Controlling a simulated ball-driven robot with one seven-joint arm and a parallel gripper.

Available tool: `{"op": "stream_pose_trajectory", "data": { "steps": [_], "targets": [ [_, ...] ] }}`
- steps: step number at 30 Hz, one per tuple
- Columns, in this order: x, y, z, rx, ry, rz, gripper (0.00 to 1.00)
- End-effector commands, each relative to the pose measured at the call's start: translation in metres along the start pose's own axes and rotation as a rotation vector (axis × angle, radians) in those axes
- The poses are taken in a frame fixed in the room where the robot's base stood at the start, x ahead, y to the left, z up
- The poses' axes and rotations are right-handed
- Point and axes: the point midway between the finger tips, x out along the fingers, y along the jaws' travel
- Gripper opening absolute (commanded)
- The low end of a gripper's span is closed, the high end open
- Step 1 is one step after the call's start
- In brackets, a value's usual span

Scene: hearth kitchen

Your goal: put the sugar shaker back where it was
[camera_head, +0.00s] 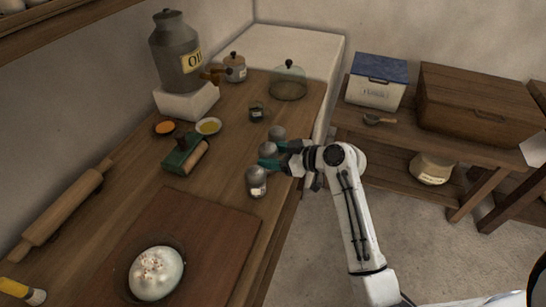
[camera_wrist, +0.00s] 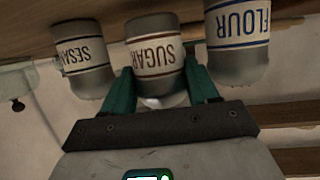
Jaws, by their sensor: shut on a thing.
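The sugar shaker (camera_wrist: 153,50) is a grey metal shaker with a white SUGAR label. It is between the two green fingers of my gripper (camera_wrist: 162,88), which is shut on it. The wrist view is upside down. In the head view its rounded top (camera_head: 267,149) shows near the right edge of the wooden counter (camera_head: 130,165), with my gripper (camera_head: 274,158) coming in from the right. It looks upright at the counter; I cannot tell whether its base touches the wood. The sesame shaker (camera_wrist: 85,60) and the flour shaker (camera_wrist: 237,45) stand on either side.
In the head view one neighbouring shaker (camera_head: 277,132) is just beyond my gripper and another (camera_head: 257,182) just nearer. A small dark jar (camera_head: 256,111) stands farther back. A brown board (camera_head: 215,225) lies nearer.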

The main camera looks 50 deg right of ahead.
Motion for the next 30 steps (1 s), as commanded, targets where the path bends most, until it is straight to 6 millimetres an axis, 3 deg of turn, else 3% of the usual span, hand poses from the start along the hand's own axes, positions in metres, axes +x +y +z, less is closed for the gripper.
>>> {"op": "stream_pose_trajectory", "data": {
  "steps": [4, 15, 16, 18, 30],
  "targets": [
    [0.004, 0.0, 0.011, 0.001, 0.002, 0.0, 0.25],
    [0.006, 0.0, 0.016, -0.001, 0.002, 0.0, 0.25],
    [0.006, 0.0, 0.015, 0.0, 0.002, 0.0, 0.61],
    [0.005, 0.0, 0.014, 0.0, 0.002, 0.0, 0.68],
    [0.0, 0.0, 0.012, 0.0, 0.002, 0.002, 0.7]
  ]
}}
